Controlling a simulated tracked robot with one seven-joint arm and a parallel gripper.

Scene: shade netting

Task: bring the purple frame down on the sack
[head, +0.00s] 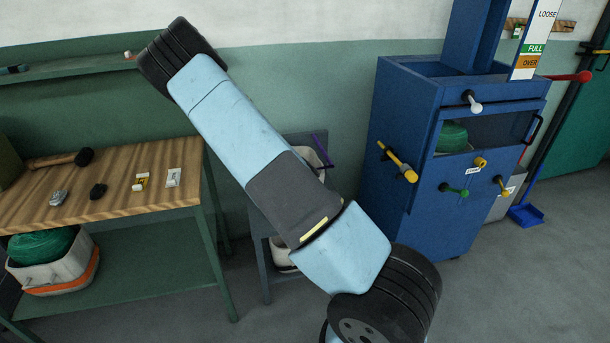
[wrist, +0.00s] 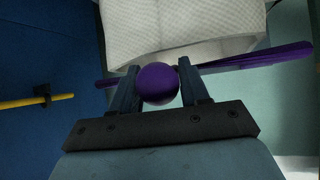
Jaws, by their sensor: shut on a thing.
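In the wrist view, my gripper (wrist: 156,72) has one dark finger on each side of a round purple knob (wrist: 158,84) and is shut on it. The knob belongs to the purple frame, whose bar (wrist: 270,57) runs across behind the fingers. A pale woven sack (wrist: 180,22) fills the upper middle of the wrist view, beyond the bar. I cannot tell whether the bar touches it. In the head view, the purple frame (head: 321,150) shows as a thin bar beside a pale rim behind my arm. My gripper and most of the sack are hidden there.
A blue cabinet (head: 405,150) with several coloured handles stands to the right; its yellow handle (head: 398,162) juts toward the frame. A wooden-topped bench (head: 100,185) with small items is at left, a tub (head: 60,270) with green netting below. Grey floor (head: 510,290) is clear at front right.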

